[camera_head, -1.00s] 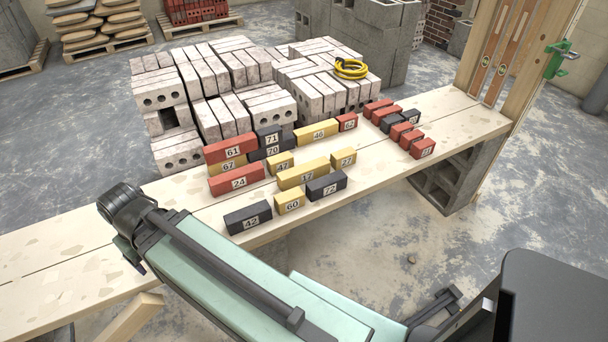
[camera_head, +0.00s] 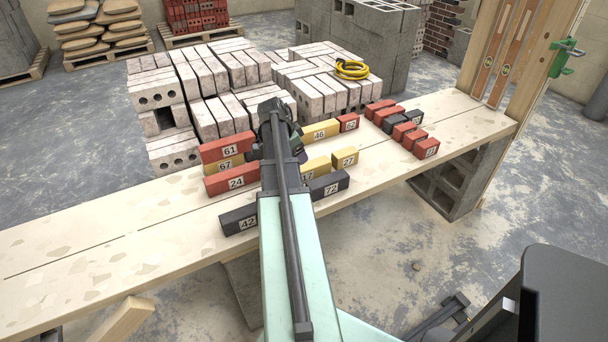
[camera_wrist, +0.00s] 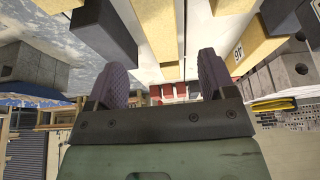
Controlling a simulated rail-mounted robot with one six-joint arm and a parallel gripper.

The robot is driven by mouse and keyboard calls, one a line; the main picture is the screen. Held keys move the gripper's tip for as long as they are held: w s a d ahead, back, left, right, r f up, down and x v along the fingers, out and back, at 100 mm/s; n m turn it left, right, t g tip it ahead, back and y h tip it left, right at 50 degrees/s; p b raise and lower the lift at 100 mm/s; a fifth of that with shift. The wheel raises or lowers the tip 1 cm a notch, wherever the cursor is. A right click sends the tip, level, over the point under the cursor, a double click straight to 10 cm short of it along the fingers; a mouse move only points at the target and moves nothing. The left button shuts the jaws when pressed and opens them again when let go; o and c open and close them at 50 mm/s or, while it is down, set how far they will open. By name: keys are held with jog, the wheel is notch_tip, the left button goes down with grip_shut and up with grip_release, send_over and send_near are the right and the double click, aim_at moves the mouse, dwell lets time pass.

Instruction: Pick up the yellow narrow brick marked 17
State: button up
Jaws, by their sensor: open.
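The yellow narrow brick marked 17 (camera_head: 317,167) lies on the plank bench, its left part hidden behind my arm in the head view. In the wrist view a long yellow brick (camera_wrist: 156,25), apparently this one, shows between the fingers' lines. My gripper (camera_wrist: 165,75) is open and empty, with its two purple fingers apart. In the head view the gripper is mostly hidden by my own wrist, over the bricks around 17. I cannot tell its exact height above the brick.
Close by are yellow 27 (camera_head: 345,158), black 72 (camera_head: 329,185), black 42 (camera_head: 238,219), red 24 (camera_head: 231,180) and yellow 46 (camera_head: 321,130). Several red and black bricks stand at the right. The plank bench (camera_head: 110,235) is clear at the left.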

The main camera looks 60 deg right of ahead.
aim_at(304, 167)
jog(key=b+x, duration=0.9)
jog(key=x, duration=0.2)
jog(key=shift+w+a, duration=0.1)
jog(key=shift+a, duration=0.1)
jog(key=shift+r, duration=0.2)
grip_shut()
